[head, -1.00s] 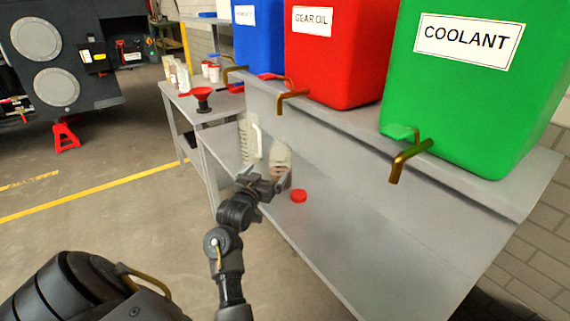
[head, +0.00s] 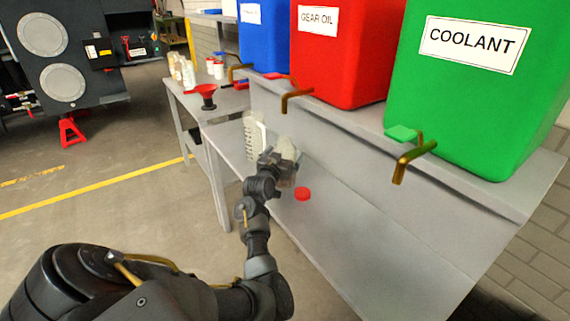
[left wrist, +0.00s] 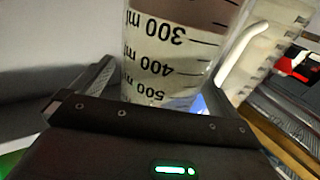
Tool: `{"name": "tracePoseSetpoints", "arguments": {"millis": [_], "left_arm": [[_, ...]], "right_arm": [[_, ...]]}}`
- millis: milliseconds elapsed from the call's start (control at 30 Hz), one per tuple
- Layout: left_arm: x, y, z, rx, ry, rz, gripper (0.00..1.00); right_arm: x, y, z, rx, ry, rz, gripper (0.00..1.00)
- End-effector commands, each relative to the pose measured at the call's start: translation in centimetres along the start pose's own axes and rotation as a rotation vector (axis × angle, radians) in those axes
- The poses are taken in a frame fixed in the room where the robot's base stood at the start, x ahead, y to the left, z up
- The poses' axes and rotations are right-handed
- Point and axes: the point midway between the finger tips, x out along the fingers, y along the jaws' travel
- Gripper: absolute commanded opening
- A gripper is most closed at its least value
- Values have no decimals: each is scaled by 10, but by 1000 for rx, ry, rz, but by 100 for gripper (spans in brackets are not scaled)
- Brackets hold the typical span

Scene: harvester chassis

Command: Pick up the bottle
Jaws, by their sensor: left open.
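The bottle (head: 288,147) is translucent, with a pale upper part showing behind my left gripper (head: 278,163) on the lower shelf of the bench. In the left wrist view, the bottle (left wrist: 165,50) is close in front of the palm, with upside-down ml markings and a brownish band. My left gripper's jaws are open, one on each side of the bottle. I cannot tell whether the fingers touch it. The gripper hides the bottle's lower part in the head view. My right gripper is in neither view.
A white jug with a handle (head: 254,132) stands just behind the bottle. A red cap (head: 303,194) lies on the shelf to the right. Blue, red and green (head: 480,90) tanks with taps stand on the ledge above. The shelf's front right is clear.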

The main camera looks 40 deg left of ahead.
Motion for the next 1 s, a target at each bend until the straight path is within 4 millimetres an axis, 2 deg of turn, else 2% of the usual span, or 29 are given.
{"name": "tracePoseSetpoints", "arguments": {"millis": [267, 367, 767, 1000], "left_arm": [[4, 0, 1, 0, 0, -1, 100], [4, 0, 1, 0, -1, -1, 90], [4, 0, -1, 1, 2, -1, 37], [4, 0, -2, 1, 2, -1, 36]], "right_arm": [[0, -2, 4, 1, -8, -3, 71], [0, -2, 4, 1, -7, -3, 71], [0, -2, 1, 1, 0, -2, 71], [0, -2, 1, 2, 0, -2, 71]]}}
